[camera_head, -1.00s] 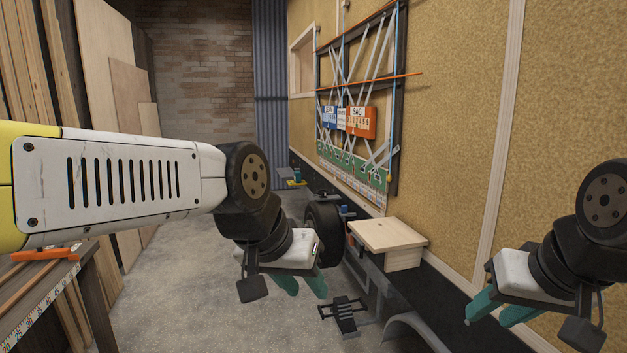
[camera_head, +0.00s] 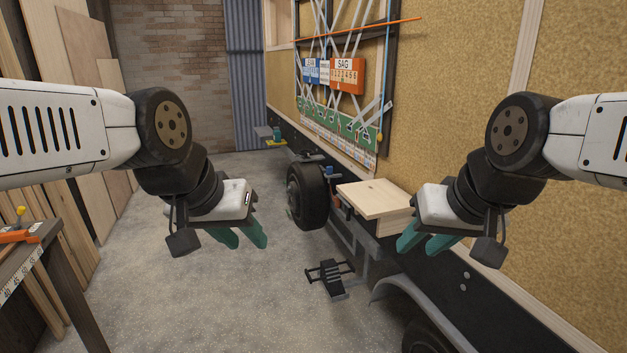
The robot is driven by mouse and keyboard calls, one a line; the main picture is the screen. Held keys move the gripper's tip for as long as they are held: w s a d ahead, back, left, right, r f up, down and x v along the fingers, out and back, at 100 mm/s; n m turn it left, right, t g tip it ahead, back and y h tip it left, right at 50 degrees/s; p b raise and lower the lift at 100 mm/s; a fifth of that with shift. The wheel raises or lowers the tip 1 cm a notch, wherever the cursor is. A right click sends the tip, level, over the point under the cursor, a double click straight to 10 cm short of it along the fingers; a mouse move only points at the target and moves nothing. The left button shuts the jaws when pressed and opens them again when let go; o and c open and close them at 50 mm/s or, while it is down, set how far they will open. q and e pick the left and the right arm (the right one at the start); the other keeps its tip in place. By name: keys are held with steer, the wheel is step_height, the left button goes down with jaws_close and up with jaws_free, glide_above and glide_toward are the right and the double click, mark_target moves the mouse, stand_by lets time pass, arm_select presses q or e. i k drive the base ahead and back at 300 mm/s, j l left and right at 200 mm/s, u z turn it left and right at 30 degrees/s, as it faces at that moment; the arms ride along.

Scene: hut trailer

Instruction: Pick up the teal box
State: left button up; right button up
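A small teal block (camera_head: 277,132), which may be the teal box, stands far off at the trailer's far end, above a yellow piece. It is too small to make out its shape well. My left gripper (camera_head: 248,245) hangs in the air over the concrete floor, its teal fingers apart and empty. My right gripper (camera_head: 415,250) hangs beside the trailer, near the wooden box, its teal fingers apart and empty. Both grippers are far from the teal block.
A wooden box (camera_head: 372,197) sits on the trailer's side, with a wheel (camera_head: 307,194) beyond it. A black step (camera_head: 331,277) stands low by the frame. A workbench (camera_head: 55,262) and leaning boards (camera_head: 92,75) line the left. The floor between is clear.

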mark_target(277, 133)
steer(key=i+j+u, duration=0.5)
steer(key=i+u, duration=0.55)
steer(key=i+z, duration=0.1)
steer(key=i, duration=0.8)
steer(key=i+j+z, duration=0.1)
steer(key=i, duration=1.85)
steer(key=i+z, duration=0.1)
steer(key=i, duration=0.9)
steer(key=i+z, duration=0.2)
steer(key=i, duration=0.35)
steer(key=i+z, duration=0.2)
steer(key=i, duration=0.3)
steer(key=i+j+z, duration=0.15)
steer(key=i, duration=0.35)
steer(key=i+j+z, duration=0.2)
steer(key=i, duration=0.35)
steer(key=i+z, duration=0.25)
steer(key=i, duration=0.2)
steer(key=i+z, duration=0.25)
steer(key=i, duration=0.15)
